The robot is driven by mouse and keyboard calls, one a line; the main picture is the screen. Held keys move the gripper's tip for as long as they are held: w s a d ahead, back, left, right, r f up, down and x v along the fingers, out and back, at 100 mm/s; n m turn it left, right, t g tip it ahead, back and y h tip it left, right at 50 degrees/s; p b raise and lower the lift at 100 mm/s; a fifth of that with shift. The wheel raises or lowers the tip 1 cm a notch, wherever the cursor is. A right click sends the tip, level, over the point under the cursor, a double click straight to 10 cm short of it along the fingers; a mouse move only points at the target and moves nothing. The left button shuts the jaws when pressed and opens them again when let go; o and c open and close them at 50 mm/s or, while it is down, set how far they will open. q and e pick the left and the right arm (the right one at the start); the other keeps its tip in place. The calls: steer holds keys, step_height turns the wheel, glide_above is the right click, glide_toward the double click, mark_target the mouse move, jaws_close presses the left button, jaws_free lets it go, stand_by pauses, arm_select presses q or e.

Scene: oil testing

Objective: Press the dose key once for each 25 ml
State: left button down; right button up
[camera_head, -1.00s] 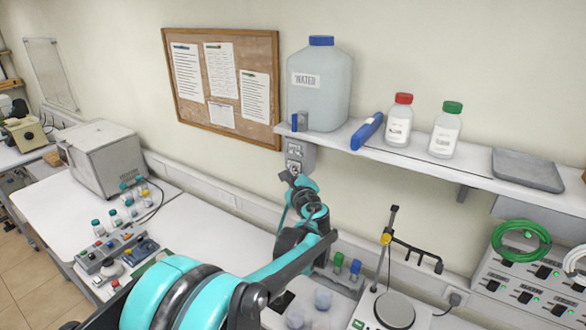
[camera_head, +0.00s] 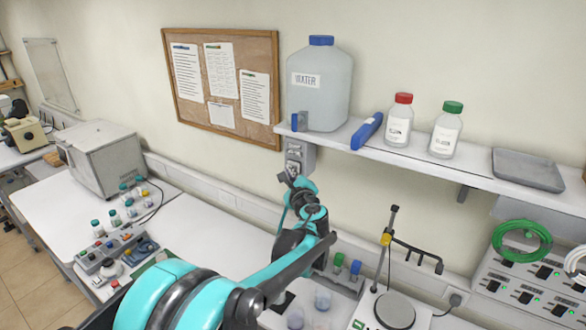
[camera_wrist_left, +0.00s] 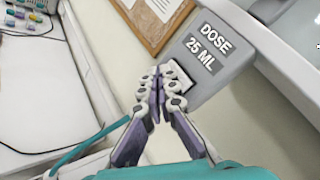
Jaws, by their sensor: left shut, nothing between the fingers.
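The grey dose unit (camera_head: 300,152) is fixed to the wall under the shelf, below the water tank (camera_head: 320,85). In the left wrist view the dose unit (camera_wrist_left: 215,55) carries the labels "DOSE" and "25 ML". A pale square dose key (camera_wrist_left: 180,74) on its face is partly hidden by my fingers. My left gripper (camera_wrist_left: 161,74) is shut and empty, with its tips at the key; I cannot tell whether they touch it. In the head view my left gripper (camera_head: 288,178) is just below the unit. My right gripper is out of view.
The shelf (camera_head: 400,153) above holds a blue object (camera_head: 367,131), two capped bottles (camera_head: 398,122) and a grey tray (camera_head: 528,169). Clear cups (camera_head: 322,299), green- and blue-capped vials and a round-plated device (camera_head: 395,310) stand on the bench below.

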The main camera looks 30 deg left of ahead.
arm_select(q)
steer(key=shift+s, duration=0.45)
steer(key=shift+s+a, duration=0.2)
steer(key=shift+s, duration=2.3)
steer(key=s+d+f+n+g+h+b, duration=0.2)
steer(key=s+d+f+n+b, duration=0.4)
steer(key=f, duration=0.9)
steer(key=s+d+f+n+g+h+b, duration=0.2)
steer(key=s+d+f+n+h+b, duration=0.3)
steer(key=s+d+f+b, duration=0.3)
steer(key=s+d+f+n+g+h+b, duration=0.2)
steer(key=s+d+f+n+h+b, duration=0.2)
steer(key=s+f+b, duration=0.8)
step_height(320, 180, down, 12)
steer(key=d+n+b, duration=0.2)
steer(key=n+b, duration=0.1)
steer(key=b, duration=0.1)
steer(key=shift+s+d+r, duration=0.15)
steer(key=shift+s+d, duration=0.15)
steer(key=shift+d, duration=0.1)
